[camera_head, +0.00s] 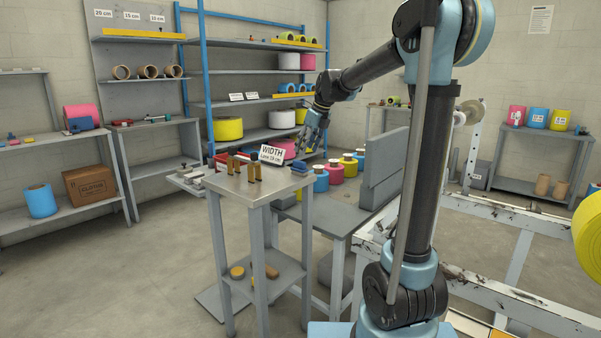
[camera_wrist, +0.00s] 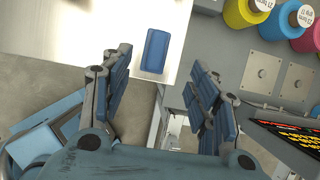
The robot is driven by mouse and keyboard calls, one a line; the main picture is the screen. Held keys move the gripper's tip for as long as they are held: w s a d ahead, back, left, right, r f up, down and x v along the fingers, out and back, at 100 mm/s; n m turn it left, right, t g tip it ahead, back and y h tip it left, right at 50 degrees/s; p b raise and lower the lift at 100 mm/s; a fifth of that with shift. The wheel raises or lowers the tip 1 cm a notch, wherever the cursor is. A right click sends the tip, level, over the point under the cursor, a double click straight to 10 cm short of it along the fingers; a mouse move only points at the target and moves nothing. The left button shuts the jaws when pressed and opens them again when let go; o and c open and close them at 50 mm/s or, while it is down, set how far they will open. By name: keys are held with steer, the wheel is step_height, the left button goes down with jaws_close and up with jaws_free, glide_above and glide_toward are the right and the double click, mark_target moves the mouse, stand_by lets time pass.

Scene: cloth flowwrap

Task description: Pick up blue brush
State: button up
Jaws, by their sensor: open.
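The blue brush (camera_wrist: 155,50) shows as a blue rounded block on the pale tabletop in the wrist view. In the head view it seems to be the small blue item (camera_head: 297,163) at the back right corner of the small grey table (camera_head: 240,188). My gripper (camera_head: 313,133) is raised above and behind that corner in the head view. In the wrist view my gripper (camera_wrist: 158,72) is open and empty, its two fingers spread left and right. The brush appears in line with the gap, beyond the fingertips and apart from them.
A WIDTH sign (camera_head: 271,154) and brown-black upright tools (camera_head: 254,167) stand close to the brush. Coloured spools (camera_head: 334,172) and a grey upright panel (camera_head: 384,170) are to the right. Tan round pieces (camera_head: 237,272) lie on the lower shelf. Shelves line the back wall.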

mark_target(300, 161)
steer(key=x, duration=0.4)
steer(key=shift+s+a+x, duration=0.1)
steer(key=shift+a+x, duration=0.05)
steer(key=shift+x, duration=1.15)
steer(key=shift+s+a+x, duration=0.15)
steer(key=shift+x, duration=1.1)
steer(key=c, duration=1.2)
steer(key=shift+r, duration=0.1)
steer(key=shift+c, duration=0.2)
step_height(300, 161, up, 10)
steer(key=shift+f, duration=0.1)
